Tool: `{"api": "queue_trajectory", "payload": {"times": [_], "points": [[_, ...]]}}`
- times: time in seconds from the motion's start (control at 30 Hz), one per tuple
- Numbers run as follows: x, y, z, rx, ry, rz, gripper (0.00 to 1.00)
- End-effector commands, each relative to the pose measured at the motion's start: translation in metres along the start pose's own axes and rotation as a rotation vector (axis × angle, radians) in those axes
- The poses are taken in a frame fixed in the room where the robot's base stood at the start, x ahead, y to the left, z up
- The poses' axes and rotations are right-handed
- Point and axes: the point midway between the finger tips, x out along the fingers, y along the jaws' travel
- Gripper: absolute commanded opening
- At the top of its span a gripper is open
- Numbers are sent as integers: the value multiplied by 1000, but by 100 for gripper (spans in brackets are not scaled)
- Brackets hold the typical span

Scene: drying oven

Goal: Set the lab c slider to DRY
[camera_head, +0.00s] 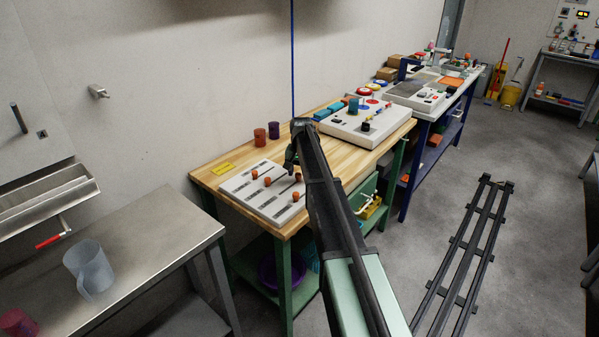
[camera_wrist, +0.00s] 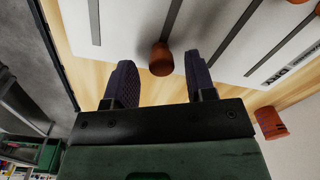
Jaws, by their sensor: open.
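A white slider panel (camera_head: 250,192) lies on the wooden bench, with several dark slots and orange-brown knobs. I cannot tell which slider is lab c. My gripper (camera_head: 291,160) is over the panel's right part. In the wrist view my gripper (camera_wrist: 160,64) is open, its two dark fingers apart. One orange-brown knob (camera_wrist: 161,60) shows between the fingertips, at the end of a slot; I cannot tell whether either finger touches it. A dark printed label (camera_wrist: 288,68) beside another slot is partly readable, apparently "DRY". Part of the panel is hidden behind my arm.
A larger white console (camera_head: 366,124) stands farther right on the bench. A metal table (camera_head: 130,245) with a clear jug (camera_head: 88,268) is at left.

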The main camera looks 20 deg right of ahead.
Motion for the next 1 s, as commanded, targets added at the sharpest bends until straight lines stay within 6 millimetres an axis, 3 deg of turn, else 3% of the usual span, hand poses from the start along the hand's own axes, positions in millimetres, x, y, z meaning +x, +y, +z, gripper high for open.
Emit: {"api": "queue_trajectory", "payload": {"times": [0.33, 0.47, 1.0], "points": [[-81, 0, 0, 1, 0, 0, 50], [-104, 0, -1, 1, 1, 0, 50], [-105, 0, -1, -14, 1, 0, 50]]}}
